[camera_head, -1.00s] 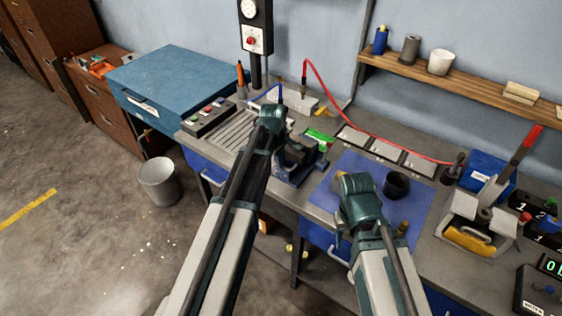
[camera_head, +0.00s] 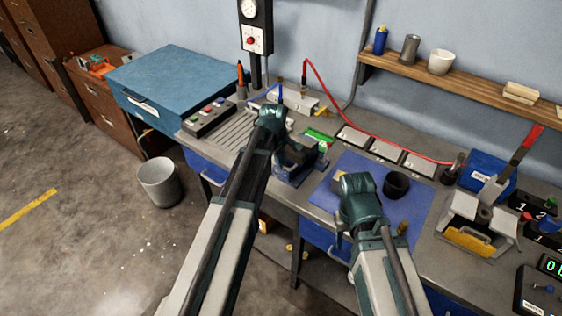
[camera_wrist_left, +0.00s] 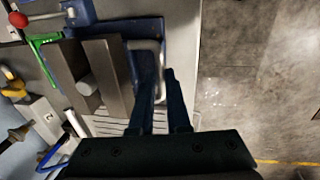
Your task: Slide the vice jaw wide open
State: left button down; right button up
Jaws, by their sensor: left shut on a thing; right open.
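The blue vice (camera_head: 303,168) stands at the bench's front edge, just right of my left wrist in the head view. In the left wrist view its two grey-brown jaw blocks (camera_wrist_left: 106,78) stand close together, with a narrow gap and a light round part between them. A pale metal handle (camera_wrist_left: 158,58) is on the vice's side toward the floor. My left gripper (camera_wrist_left: 156,102) has its fingers on either side of this handle and is shut on it; the contact is partly hidden. My right gripper (camera_head: 346,222) is open over the blue mat, its fingers mostly hidden.
The blue mat (camera_head: 335,198) holds a dark cup (camera_head: 396,185). A slotted plate (camera_head: 232,132) and a button box (camera_head: 208,117) are left of the vice. A green item (camera_head: 319,138) lies close behind it. A red cable (camera_head: 350,118) crosses the bench's back.

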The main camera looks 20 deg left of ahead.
pick_arm(q)
jog(key=s+a, duration=0.2)
jog(key=s, duration=0.4)
jog(key=shift+s, duration=0.25)
jog(key=shift+a, duration=0.1)
jog(key=c, duration=0.9)
grip_release()
jog(key=shift+a, duration=0.1)
jog(key=shift+r, duration=0.15)
